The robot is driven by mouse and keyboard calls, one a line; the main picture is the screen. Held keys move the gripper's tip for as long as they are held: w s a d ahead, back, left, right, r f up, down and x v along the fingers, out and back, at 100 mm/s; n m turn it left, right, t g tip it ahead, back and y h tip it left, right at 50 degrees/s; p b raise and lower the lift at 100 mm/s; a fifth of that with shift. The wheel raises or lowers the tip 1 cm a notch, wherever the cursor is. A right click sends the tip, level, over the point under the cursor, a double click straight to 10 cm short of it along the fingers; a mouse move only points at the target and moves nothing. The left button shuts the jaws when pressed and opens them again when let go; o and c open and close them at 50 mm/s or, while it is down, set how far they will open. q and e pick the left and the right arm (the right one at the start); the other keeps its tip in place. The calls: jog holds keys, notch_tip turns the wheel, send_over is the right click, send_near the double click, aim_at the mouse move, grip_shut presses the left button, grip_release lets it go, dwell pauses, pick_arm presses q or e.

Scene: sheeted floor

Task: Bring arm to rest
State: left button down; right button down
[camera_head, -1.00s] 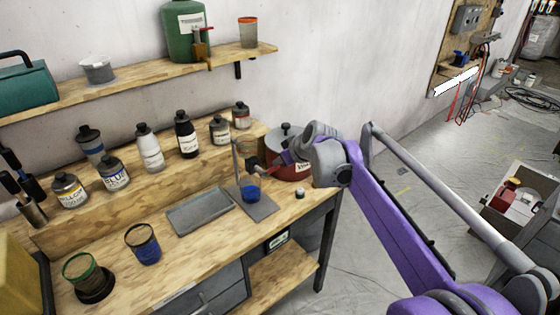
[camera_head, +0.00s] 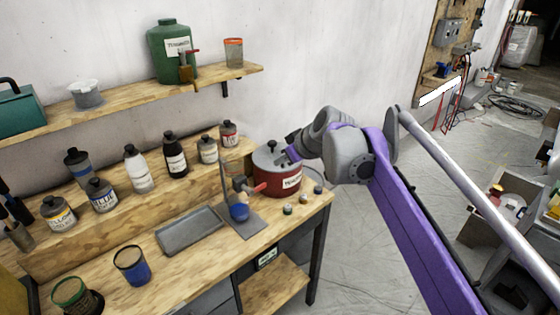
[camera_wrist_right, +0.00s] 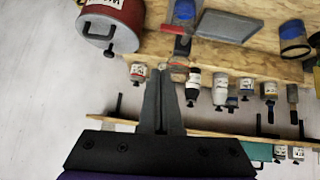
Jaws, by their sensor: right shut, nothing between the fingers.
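My right arm reaches in from the right in the head view, with purple links. Its gripper (camera_head: 290,155) is beside the red pot with the grey lid (camera_head: 288,183), partly hidden by the wrist. In the right wrist view the two dark fingers (camera_wrist_right: 161,85) are together with nothing between them. The red pot (camera_wrist_right: 125,15) shows at the upper left there, apart from the fingers. My left gripper is not in view.
A metal stand (camera_head: 247,226) with a blue-filled cup (camera_head: 239,212) is on the workbench beside a grey tray (camera_head: 190,232). Several paint bottles (camera_head: 175,160) line a raised ledge. A shelf (camera_head: 130,97) runs above.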

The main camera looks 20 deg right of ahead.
jog(key=shift+s+f, duration=0.1)
jog(key=s+a+f+m+g+h, duration=0.1)
jog(key=s+a+f+m, duration=0.1)
jog(key=s+f, duration=0.9)
jog(key=s+a+f+m+g+h, duration=0.1)
jog(key=s+a+f, duration=0.3)
jog(key=s+f, duration=0.8)
jog(key=s+m, duration=0.1)
jog(key=s, duration=0.4)
jog(key=shift+f+g, duration=0.3)
jog(key=shift+g, duration=0.1)
jog(key=shift+s+a, duration=0.1)
jog(key=shift+s, duration=0.05)
